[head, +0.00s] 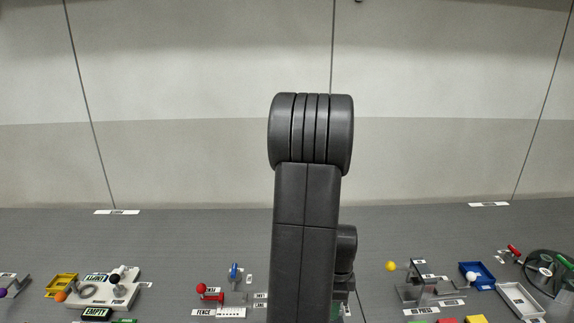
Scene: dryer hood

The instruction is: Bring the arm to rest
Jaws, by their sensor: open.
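My arm stands upright in the middle of the head view, dark grey, with a ribbed rounded joint at its top. It hides the central part of the bench behind it. My gripper does not show in this view, so its fingers cannot be seen.
A grey bench (180,240) runs across the view below a pale panelled wall (180,90). On the left are a yellow tray (61,284) and a white base (103,291) with knobs. On the right are a blue tray (477,275), a white tray (521,300) and a dark round bowl (548,271).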

